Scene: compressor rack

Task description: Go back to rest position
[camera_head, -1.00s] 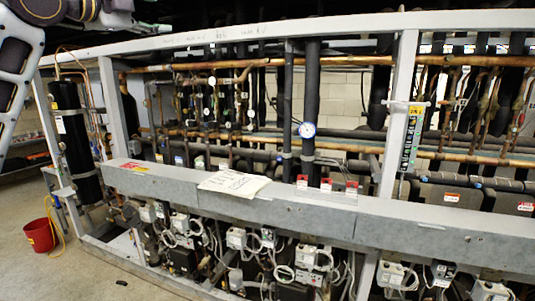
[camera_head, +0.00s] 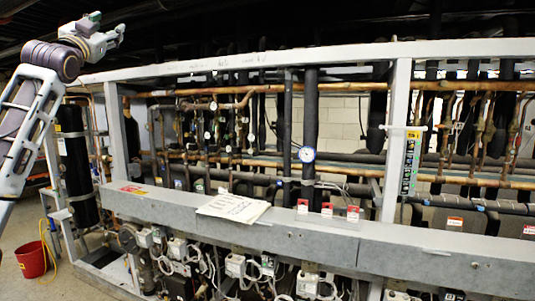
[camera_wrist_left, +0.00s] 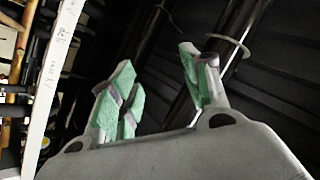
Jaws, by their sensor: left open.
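My left arm comes in from the left in the head view. My left gripper (camera_head: 108,33) is raised at the upper left, above the top beam of the compressor rack (camera_head: 270,58). In the left wrist view its two green-padded fingers (camera_wrist_left: 160,92) stand apart with nothing between them, so it is open and empty. They point toward the dark ceiling. My right gripper is not in view.
The grey rack frame with pipes and a round gauge (camera_head: 307,154) fills the middle and right. White papers (camera_head: 234,208) lie on its lower beam. A red bucket (camera_head: 32,259) stands on the floor at the left. Dark ceiling pipes (camera_wrist_left: 232,40) run overhead.

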